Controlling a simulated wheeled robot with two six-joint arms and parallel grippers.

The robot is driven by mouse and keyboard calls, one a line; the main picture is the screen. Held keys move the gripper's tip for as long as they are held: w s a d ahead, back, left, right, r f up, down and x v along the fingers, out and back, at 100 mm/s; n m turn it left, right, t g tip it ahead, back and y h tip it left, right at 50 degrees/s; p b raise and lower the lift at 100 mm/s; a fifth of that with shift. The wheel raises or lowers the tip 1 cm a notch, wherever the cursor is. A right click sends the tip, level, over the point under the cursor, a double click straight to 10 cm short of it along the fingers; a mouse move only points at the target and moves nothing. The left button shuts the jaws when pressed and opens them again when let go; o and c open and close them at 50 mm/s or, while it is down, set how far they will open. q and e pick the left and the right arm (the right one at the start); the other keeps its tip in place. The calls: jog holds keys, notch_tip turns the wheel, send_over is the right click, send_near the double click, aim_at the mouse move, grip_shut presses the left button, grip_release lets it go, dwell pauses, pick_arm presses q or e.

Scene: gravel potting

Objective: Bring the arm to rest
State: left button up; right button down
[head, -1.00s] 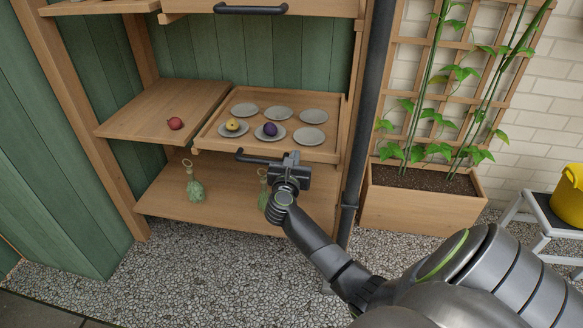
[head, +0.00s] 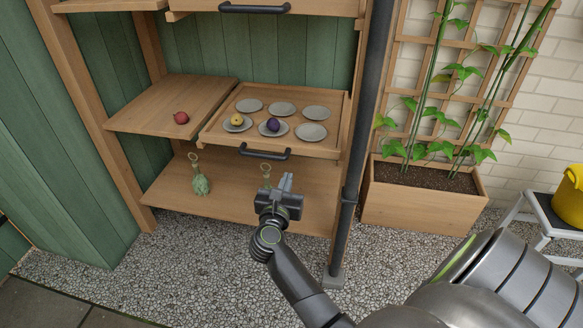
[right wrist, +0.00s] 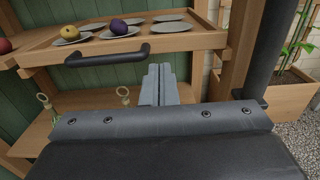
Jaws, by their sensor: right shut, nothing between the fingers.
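My right gripper (head: 285,183) is shut and empty. In the head view it is in front of the shelf unit, lower in the picture than the pulled-out tray (head: 222,138) and its dark handle (head: 265,153). In the right wrist view the closed fingers (right wrist: 160,84) stand upright, apart from the handle (right wrist: 107,55). The tray holds several grey saucers; a yellow fruit (head: 236,119) and a purple fruit (head: 273,125) each sit on one. My left gripper is out of view.
A red fruit (head: 181,118) lies on the shelf left of the tray. A green glass bottle (head: 200,184) stands on the lower shelf; another is mostly hidden behind my gripper. A dark post (head: 352,150), a planter (head: 420,205) and a yellow bucket (head: 571,196) are to the right.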

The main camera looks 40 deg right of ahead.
jog(key=shift+v, duration=0.8)
